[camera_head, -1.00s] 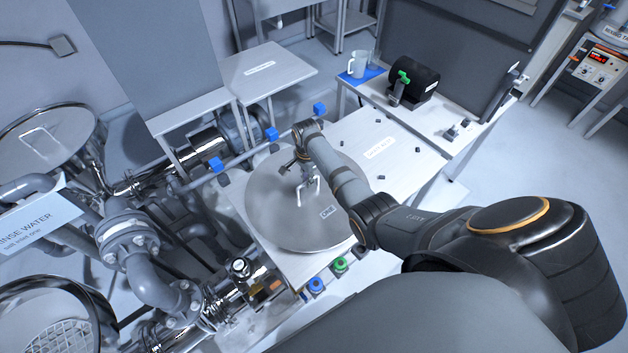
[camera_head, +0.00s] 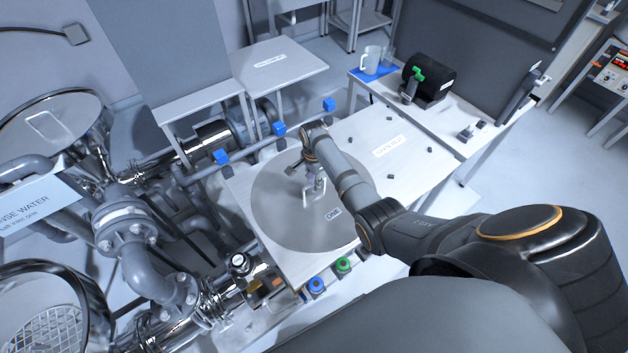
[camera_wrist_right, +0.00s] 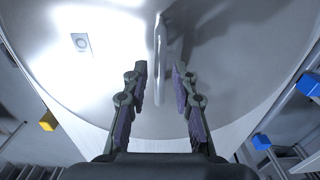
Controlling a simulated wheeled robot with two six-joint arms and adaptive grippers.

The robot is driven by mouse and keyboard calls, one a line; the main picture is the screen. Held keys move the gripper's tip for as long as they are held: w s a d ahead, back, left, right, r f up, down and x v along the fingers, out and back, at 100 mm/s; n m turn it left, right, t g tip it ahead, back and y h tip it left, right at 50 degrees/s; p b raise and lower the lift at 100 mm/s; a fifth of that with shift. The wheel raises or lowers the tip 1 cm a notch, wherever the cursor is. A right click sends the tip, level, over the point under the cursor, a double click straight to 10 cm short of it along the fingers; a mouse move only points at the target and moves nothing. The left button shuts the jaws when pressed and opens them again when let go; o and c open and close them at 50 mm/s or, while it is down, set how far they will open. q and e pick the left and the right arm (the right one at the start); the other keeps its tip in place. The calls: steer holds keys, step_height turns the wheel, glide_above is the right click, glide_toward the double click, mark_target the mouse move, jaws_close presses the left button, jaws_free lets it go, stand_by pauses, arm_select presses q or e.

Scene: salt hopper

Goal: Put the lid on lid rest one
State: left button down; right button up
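The lid (camera_head: 285,225) is a round grey metal disc with an upright bar handle and a small label reading ONE. It lies flat over the left part of a pale table (camera_head: 405,172) and appears to rest on it; what is under it is hidden. My right gripper (camera_head: 314,182) is at the lid's handle. In the right wrist view the fingers (camera_wrist_right: 159,80) stand apart, with the handle (camera_wrist_right: 160,45) between and beyond them and gaps on both sides. My left gripper is not in view.
The table's right part is bare except for small dark pegs and a label. A bench behind holds a black cylinder (camera_head: 424,78) and a mug (camera_head: 371,60). Pipes and a valve (camera_head: 240,262) crowd the left. Blue blocks (camera_head: 279,128) sit on a rail behind the table.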

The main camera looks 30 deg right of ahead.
steer(key=shift+d, duration=0.1)
steer(key=shift+w+r, duration=0.1)
steer(key=shift+r, duration=0.1)
step_height(320, 180, up, 12)
steer(key=shift+b, duration=0.45)
steer(key=shift+f, duration=0.2)
